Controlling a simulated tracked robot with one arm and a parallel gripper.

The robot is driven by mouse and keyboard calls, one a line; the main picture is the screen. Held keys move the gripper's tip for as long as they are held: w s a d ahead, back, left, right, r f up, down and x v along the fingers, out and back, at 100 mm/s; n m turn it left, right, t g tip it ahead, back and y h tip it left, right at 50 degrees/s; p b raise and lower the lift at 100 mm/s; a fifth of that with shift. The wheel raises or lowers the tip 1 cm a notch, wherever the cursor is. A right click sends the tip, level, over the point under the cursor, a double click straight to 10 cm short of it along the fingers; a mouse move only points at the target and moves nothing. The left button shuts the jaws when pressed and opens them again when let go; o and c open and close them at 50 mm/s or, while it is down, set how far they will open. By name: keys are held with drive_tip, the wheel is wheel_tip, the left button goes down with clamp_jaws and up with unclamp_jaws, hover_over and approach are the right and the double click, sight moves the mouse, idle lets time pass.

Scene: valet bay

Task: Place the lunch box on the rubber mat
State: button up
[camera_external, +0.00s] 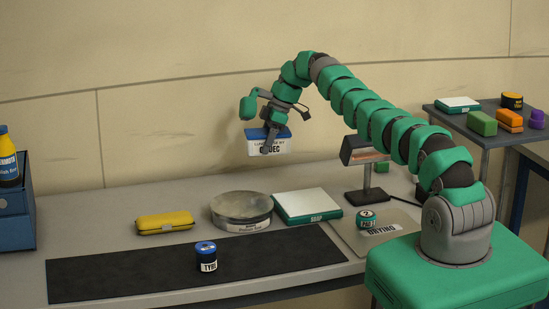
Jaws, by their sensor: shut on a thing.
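My gripper (270,136) is shut on a small white box with a blue lid (256,147). The print on its side is only partly legible and seems to begin with "LUNC", so I take it for the lunch box. It is held in the air, well above the bench and in front of the wall. One finger crosses its front face. The black rubber mat (120,275) lies flat along the front of the bench, low in the picture. A blue-lidded tin (206,257) stands on the mat; most of the mat is bare.
Behind the mat are a yellow case (164,222), a round grey tin (241,211) and a white-topped green box (307,205). A lamp-like heater (364,160) and a small green tin (365,218) stand to the right. A blue crate with a bottle (10,185) is far left.

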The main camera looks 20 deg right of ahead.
drive_tip(key=s+a+n+b, duration=0.1)
drive_tip(key=s+a+b, duration=0.1)
drive_tip(key=s+a, duration=0.85)
drive_tip(key=s+a+r+b, duration=0.1)
drive_tip(key=s+a, duration=0.5)
drive_tip(key=a, duration=1)
drive_tip(key=s+a+n+b, duration=0.1)
drive_tip(key=s+a+b, duration=0.1)
drive_tip(key=s+a, duration=0.85)
drive_tip(key=s+a+b, duration=0.2)
drive_tip(key=s+a, duration=0.9)
drive_tip(key=s, duration=0.2)
drive_tip(key=shift+g, duration=0.3)
drive_tip(key=shift+s+d+f+p, duration=0.1)
drive_tip(key=shift+f+p, duration=0.3)
drive_tip(key=shift+f, duration=2.3)
drive_tip(key=shift+s+d+f+p, duration=0.1)
drive_tip(key=shift+f+p, duration=0.3)
drive_tip(key=shift+f, duration=2.3)
drive_tip(key=shift+f, duration=0.15)
drive_tip(key=o, duration=1.2)
drive_tip(key=shift+r, duration=0.2)
